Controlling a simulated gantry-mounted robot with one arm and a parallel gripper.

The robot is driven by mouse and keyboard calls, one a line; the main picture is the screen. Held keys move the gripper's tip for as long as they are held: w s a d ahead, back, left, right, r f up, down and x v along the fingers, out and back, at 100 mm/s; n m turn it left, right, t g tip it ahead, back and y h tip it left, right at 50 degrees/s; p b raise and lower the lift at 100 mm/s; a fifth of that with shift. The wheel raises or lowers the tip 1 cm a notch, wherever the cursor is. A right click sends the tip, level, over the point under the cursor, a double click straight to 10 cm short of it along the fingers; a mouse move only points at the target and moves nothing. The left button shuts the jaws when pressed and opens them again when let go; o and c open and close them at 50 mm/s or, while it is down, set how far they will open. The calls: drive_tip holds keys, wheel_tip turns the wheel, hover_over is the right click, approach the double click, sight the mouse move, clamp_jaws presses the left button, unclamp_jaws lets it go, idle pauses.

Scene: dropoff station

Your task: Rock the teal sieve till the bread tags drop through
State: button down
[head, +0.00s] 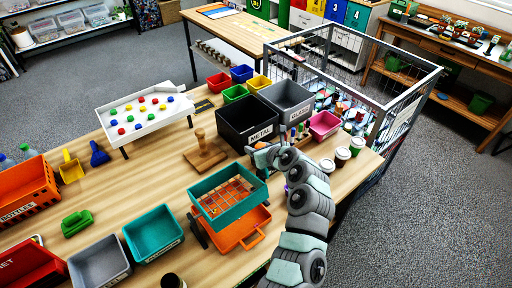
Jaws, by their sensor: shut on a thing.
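The teal sieve (240,209) is near the front middle of the table in the head view, above an orange tray (244,232) with a handle at its front. Orange shows through the sieve's mesh floor. A few small pale specks lie on the mesh; they are too small to tell for sure as bread tags. My gripper (260,163) is at the sieve's far right corner, shut on its rim; the fingertips are partly hidden by my wrist. Whether any tags lie in the tray beneath is hidden by the sieve.
A black METAL bin (246,125) and grey bin (288,99) stand just behind my gripper. A wooden stand (204,152) is behind the sieve. A teal bin (153,233) and grey bin (99,262) stand to the left. Lidded cups (342,155) stand to the right.

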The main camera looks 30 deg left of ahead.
drive_tip(key=shift+d+f, duration=0.1)
drive_tip(key=shift+f, duration=0.1)
drive_tip(key=c, duration=1.4)
unclamp_jaws()
drive_tip(key=shift+o, duration=0.7)
drive_tip(key=shift+s, duration=0.15)
drive_tip(key=shift+o, duration=1.3)
drive_tip(key=shift+r, duration=0.1)
drive_tip(key=v, duration=1)
drive_tip(key=shift+d+r, duration=0.2)
drive_tip(key=shift+d, duration=0.15)
